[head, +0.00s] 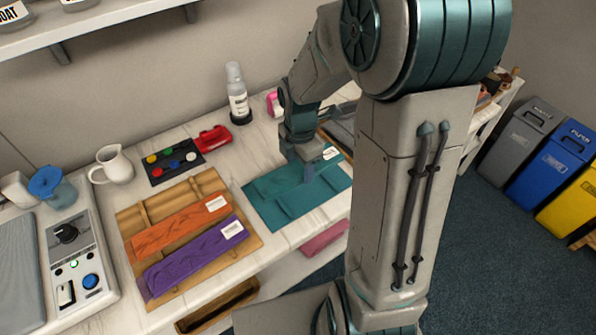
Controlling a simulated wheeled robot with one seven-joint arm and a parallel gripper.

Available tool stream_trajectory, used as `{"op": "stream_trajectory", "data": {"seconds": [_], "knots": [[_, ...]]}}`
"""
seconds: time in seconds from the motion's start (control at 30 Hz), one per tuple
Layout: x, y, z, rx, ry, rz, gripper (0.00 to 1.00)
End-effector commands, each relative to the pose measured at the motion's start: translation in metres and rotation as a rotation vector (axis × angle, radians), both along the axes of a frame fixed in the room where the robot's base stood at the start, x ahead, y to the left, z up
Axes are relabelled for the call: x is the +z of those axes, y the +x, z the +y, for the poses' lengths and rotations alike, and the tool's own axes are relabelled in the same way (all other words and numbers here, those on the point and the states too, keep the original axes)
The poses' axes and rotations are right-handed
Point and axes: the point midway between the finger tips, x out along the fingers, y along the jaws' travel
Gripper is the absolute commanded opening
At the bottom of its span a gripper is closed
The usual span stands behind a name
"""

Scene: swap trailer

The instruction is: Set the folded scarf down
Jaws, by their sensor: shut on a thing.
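A folded teal scarf (278,203) with a small white label (331,153) lies flat, or nearly flat, at the front edge of the white counter. My gripper (312,170) points down over the upper middle of the teal scarf and is shut on it. The fingertips are small and partly lost against the cloth. I cannot tell whether the scarf rests fully on the surface under it. A folded orange scarf (178,230) and a folded purple scarf (190,260) lie side by side on a wooden board (150,212) to the left, each with a white label.
A dark tray of coloured discs (175,163), a red object (214,139) and a white bottle (238,98) stand behind the scarves. A white jug (112,164) and a control panel (75,250) are at left. Bins (562,165) stand at far right. My arm hides the counter's right part.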

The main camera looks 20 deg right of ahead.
Motion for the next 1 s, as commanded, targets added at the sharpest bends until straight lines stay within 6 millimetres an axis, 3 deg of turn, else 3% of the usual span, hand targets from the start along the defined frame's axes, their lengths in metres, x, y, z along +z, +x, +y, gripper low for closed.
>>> {"op": "stream_trajectory", "data": {"seconds": [0.17,0.4,0.83,0.87,0.9,0.93,1.0], "knots": [[-0.009,0.005,0.002,-0.001,-0.001,0.002,0.32],[-0.040,0.004,0.002,0.000,0.000,0.002,0.32],[-0.048,0.004,0.002,-0.001,0.000,0.000,0.32],[-0.047,0.004,0.002,-0.001,0.000,0.000,0.61],[-0.046,0.004,0.002,-0.001,-0.001,0.000,0.72],[-0.046,0.004,0.002,-0.001,0.000,0.000,0.77],[-0.046,0.004,0.002,-0.001,0.000,0.000,0.77]]}}
